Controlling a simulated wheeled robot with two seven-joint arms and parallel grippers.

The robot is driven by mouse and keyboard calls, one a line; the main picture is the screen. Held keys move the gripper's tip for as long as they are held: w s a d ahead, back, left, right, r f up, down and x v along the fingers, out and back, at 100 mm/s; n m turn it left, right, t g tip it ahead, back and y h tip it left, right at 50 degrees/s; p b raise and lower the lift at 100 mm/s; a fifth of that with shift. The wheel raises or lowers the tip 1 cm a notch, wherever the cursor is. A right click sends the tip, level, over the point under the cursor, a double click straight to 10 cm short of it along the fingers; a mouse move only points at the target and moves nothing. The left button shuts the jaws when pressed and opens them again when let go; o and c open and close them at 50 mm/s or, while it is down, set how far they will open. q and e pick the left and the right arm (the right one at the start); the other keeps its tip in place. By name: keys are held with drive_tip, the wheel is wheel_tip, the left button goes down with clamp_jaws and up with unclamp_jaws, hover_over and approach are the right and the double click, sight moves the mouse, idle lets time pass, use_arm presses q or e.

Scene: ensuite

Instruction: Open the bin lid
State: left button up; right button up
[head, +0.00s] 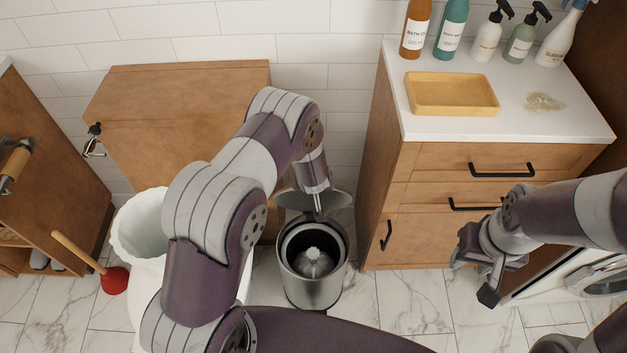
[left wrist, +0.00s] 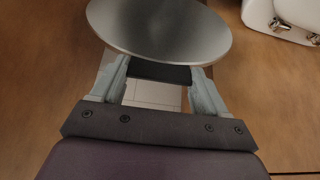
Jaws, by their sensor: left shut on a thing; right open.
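The metal bin (head: 312,285) stands on the floor between the two wooden units, its dark mouth open, with a pale, bristly-looking item inside. Its round grey lid (head: 340,197) is raised at the back of the rim. The lid also shows as a brushed-metal disc in the left wrist view (left wrist: 160,28). My left gripper (head: 318,208) is at the lid, above the back of the bin. Its fingers (left wrist: 160,85) are shut on the lid, with a dark part between them; the exact contact is partly hidden. My right gripper (head: 476,275) is open and empty before the drawers.
A drawer cabinet (head: 490,225) with black handles stands right of the bin, bearing several bottles and a yellow tray (head: 452,94). A wooden unit (head: 180,120) is behind left. A white wavy-rimmed container (head: 128,245) and a red plunger (head: 114,281) are at left.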

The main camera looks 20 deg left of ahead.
use_arm(q)
drive_tip(key=shift+w+r, duration=0.1)
drive_tip(key=shift+w, duration=0.15)
drive_tip(key=o, duration=1.5)
drive_tip(key=p+v, duration=0.2)
drive_tip(key=v, duration=1)
drive_tip(key=shift+s+r+p, duration=0.25)
drive_tip(key=shift+s+p, duration=0.05)
